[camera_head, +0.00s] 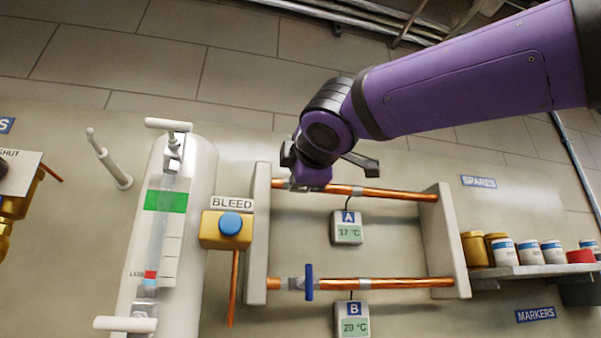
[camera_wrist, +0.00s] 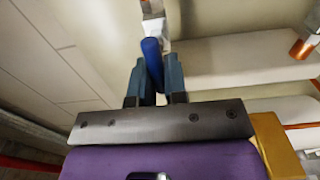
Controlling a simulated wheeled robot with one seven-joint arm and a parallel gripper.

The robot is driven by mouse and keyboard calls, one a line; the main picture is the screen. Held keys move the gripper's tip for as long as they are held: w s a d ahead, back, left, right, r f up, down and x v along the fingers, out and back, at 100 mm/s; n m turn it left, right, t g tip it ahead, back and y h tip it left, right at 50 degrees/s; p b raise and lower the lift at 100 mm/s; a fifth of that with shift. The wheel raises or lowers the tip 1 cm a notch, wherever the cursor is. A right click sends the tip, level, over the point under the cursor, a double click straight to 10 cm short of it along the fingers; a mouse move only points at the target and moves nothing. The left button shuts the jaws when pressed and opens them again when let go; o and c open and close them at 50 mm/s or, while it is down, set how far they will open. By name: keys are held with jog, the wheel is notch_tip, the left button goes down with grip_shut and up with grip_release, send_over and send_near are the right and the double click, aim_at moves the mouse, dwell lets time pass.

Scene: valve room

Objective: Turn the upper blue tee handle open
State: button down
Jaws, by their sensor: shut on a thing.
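The upper blue tee handle (camera_wrist: 152,50) shows in the wrist view between my two fingers. My gripper (camera_wrist: 155,72) is shut on it. In the head view my gripper (camera_head: 303,182) is at the left end of the upper copper pipe (camera_head: 385,194) and hides the upper handle. How far the upper handle is turned cannot be told. The lower blue tee handle (camera_head: 309,282) stands upright, across the lower copper pipe (camera_head: 400,283), well below my gripper.
Temperature boxes A (camera_head: 348,228) and B (camera_head: 351,321) hang by the pipes. Left are a yellow bleed box (camera_head: 227,229) with a blue button and a white gauge column (camera_head: 190,195). A shelf (camera_head: 535,270) with jars is at right.

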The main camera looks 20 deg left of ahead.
jog(key=shift+f, duration=0.1)
jog(key=c, duration=1.1)
grip_release()
jog(key=shift+c, duration=0.2)
jog(key=v, duration=1.1)
jog(key=shift+a, duration=0.1)
